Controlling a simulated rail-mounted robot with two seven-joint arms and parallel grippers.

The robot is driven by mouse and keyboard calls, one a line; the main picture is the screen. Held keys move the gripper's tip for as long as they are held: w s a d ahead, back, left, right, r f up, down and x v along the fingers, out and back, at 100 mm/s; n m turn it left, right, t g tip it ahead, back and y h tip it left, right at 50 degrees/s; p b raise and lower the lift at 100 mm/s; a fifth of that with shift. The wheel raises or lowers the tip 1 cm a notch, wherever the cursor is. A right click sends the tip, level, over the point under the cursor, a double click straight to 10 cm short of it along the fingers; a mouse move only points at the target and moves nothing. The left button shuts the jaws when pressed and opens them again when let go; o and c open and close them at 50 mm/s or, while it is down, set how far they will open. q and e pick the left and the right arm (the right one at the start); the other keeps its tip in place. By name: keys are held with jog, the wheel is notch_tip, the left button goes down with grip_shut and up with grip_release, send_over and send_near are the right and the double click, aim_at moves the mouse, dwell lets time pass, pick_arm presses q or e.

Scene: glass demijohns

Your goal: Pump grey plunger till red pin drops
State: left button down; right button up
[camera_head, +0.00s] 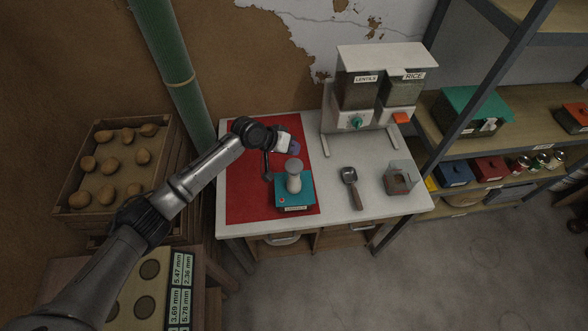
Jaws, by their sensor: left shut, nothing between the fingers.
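The grey plunger (294,180) stands upright on a teal box (297,198) with a white label on its front. The box sits on the red mat (245,200) near the table's front. A small red pin (282,200) shows at the left of the box; I cannot tell how far it stands up. My left gripper (295,148) is shut and empty, just behind and above the plunger's knob, and looks apart from it. My right gripper is not in view.
A scoop (350,182) and a small clear-sided container (399,181) are on the white table (340,215) to the right. A lentils and rice dispenser (373,92) stands behind. A green pipe (172,65) rises at the left, beside a crate (105,212) of round brown items.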

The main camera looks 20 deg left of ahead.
aim_at(293, 164)
pick_arm(q)
notch_tip(293, 164, down, 3)
jog(key=shift+r+b, duration=0.2)
jog(key=shift+b, duration=0.5)
jog(key=shift+f+b, duration=0.35)
jog(key=shift+f, duration=0.4)
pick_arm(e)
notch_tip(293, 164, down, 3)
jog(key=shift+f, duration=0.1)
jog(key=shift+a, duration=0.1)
pick_arm(q)
jog(key=shift+f, duration=0.25)
dwell(0.3)
jog(key=shift+f, duration=0.25)
jog(key=shift+f, duration=0.2)
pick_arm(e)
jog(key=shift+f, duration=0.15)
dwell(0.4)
